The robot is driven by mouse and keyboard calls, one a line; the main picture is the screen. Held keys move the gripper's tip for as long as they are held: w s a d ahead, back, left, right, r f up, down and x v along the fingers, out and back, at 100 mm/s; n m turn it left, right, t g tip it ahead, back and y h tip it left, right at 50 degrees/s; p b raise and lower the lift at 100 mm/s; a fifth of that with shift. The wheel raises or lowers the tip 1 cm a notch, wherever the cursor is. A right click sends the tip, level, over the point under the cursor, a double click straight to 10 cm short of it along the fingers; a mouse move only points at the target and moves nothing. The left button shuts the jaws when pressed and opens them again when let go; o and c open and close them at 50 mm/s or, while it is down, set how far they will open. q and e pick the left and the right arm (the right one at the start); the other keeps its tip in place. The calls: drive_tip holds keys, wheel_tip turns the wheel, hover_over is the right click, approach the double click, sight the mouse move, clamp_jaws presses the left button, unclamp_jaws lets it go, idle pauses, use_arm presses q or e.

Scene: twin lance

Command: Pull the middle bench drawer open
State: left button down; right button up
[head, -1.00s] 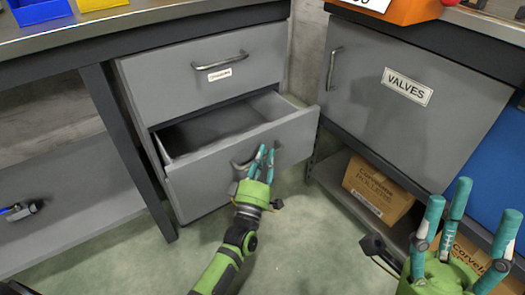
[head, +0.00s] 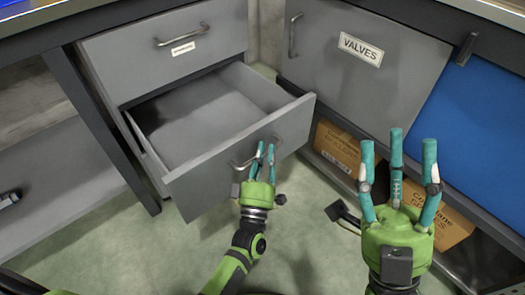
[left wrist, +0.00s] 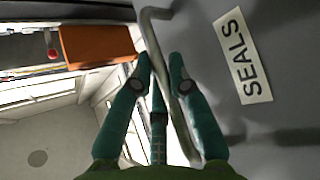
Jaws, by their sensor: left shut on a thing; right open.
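The middle drawer (head: 235,165) of the grey bench unit stands well open, its inside empty where I can see it. Its front also shows in the left wrist view (left wrist: 270,105), with a label reading SEALS (left wrist: 242,60). My left gripper (head: 262,160), green with teal fingers, is shut on the drawer's metal handle (left wrist: 165,70); the fingers hide part of the handle in the head view. My right gripper (head: 398,165) is open and empty, fingers upward, in front of the right-hand cabinet.
A closed upper drawer (head: 165,50) sits above. The VALVES cabinet door (head: 350,75) is at the right, close to the open drawer's right corner. Cardboard boxes (head: 335,145) lie on the shelf below it. A blue panel (head: 480,130) stands further right.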

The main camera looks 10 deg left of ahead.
use_arm(q)
drive_tip(key=c, duration=1.4)
unclamp_jaws()
drive_tip(key=v, duration=1.2)
